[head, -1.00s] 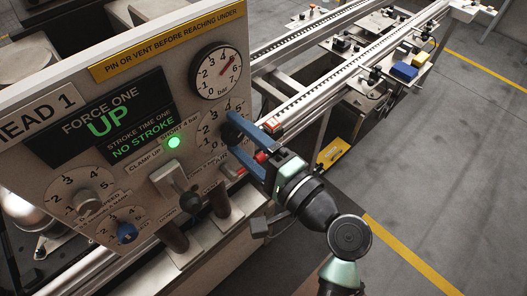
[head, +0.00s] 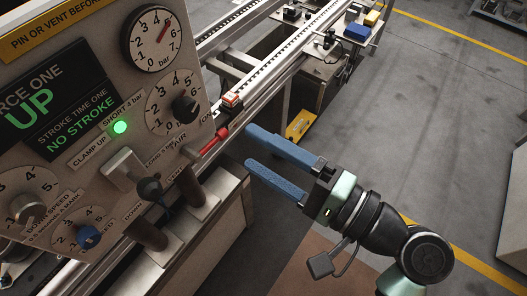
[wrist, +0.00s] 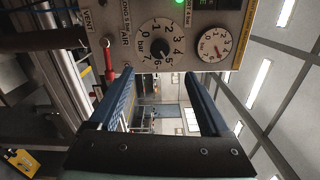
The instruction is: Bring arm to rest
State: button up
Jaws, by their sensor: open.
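My gripper (head: 265,158) is open and empty, with two blue fingers pointing left toward the control panel (head: 95,110). In the head view it hangs in the air to the right of the panel, apart from it. In the wrist view the open fingers (wrist: 158,90) frame a clear gap, with the sideways panel (wrist: 190,50) beyond them. The black knob (head: 185,108) on the numbered dial stands free of the fingers. The display reads UP and NO STROKE, and a green lamp (head: 120,127) is lit.
A red-handled valve (head: 214,139) sticks out at the panel's right edge, near my fingers. A conveyor rail (head: 285,55) runs behind. Grey floor (head: 430,120) to the right is open, with a yellow line.

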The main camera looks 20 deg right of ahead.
dwell(0.4)
jog(key=w+a+r+n+t+h, duration=0.2)
jog(key=w+r+n+t+h, duration=0.15)
jog(key=w+r, duration=0.4)
jog(key=w+a+r+n+t+h, duration=0.25)
jog(key=w+r+n, duration=0.2)
jog(key=r, duration=0.65)
jog(key=s+a+r+n+t+h, duration=0.1)
jog(key=s+r+n+t+h, duration=0.1)
jog(key=r, duration=0.8)
jog(key=s+a+r+n+t+h, duration=0.2)
jog(key=s+r+t, duration=0.2)
jog(key=s+r, duration=0.3)
notch_tip(320, 180, up, 3)
jog(key=shift+a+r+t+h, duration=0.2)
jog(key=shift+a+t+h, duration=0.1)
jog(key=shift+t, duration=0.1)
jog(key=shift+w+f, duration=0.1)
